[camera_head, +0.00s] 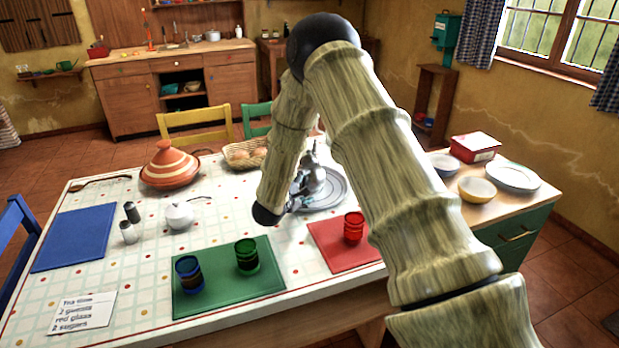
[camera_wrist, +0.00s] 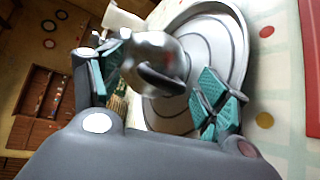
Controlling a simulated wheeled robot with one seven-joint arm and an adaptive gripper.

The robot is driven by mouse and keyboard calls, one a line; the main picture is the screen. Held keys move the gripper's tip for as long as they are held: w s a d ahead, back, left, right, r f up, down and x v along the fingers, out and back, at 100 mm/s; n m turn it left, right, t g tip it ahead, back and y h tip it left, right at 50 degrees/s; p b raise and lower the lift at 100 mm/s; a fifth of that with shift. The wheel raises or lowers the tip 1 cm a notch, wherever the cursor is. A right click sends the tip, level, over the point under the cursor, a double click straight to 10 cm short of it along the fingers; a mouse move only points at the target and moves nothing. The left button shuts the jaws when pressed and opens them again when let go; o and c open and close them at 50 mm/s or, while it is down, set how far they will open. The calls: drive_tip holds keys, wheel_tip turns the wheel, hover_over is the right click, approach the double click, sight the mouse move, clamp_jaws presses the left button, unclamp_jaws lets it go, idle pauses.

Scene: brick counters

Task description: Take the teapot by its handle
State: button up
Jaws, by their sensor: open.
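A shiny silver vessel that looks like the teapot (camera_head: 314,177) stands on a round grey tray (camera_head: 338,194) at the table's far right part, partly hidden by my arm. In the wrist view the teapot (camera_wrist: 150,52) shows its rounded metal body with a dark curved shape across it, and the tray (camera_wrist: 239,55) lies behind. I cannot tell whether that dark shape is the handle. My gripper (camera_wrist: 163,80) is open, its green-padded fingers on either side of the teapot in the picture. Contact is not clear.
A striped tagine (camera_head: 170,168) and a bread basket (camera_head: 243,154) stand left of the tray. A white pot (camera_head: 178,215) is nearer. A red glass (camera_head: 353,227) stands on a red mat (camera_head: 330,252) close in front. A side cabinet with bowls stands right.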

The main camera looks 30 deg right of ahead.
drive_tip(key=shift+w+d+f, duration=0.5)
drive_tip(key=shift+w+d, duration=0.1)
drive_tip(key=shift+d, duration=0.05)
drive_tip(key=shift+s+r, duration=0.15)
drive_tip(key=c, duration=1.6)
clamp_jaws()
drive_tip(key=shift+w+r, duration=0.1)
drive_tip(key=shift+w, duration=0.1)
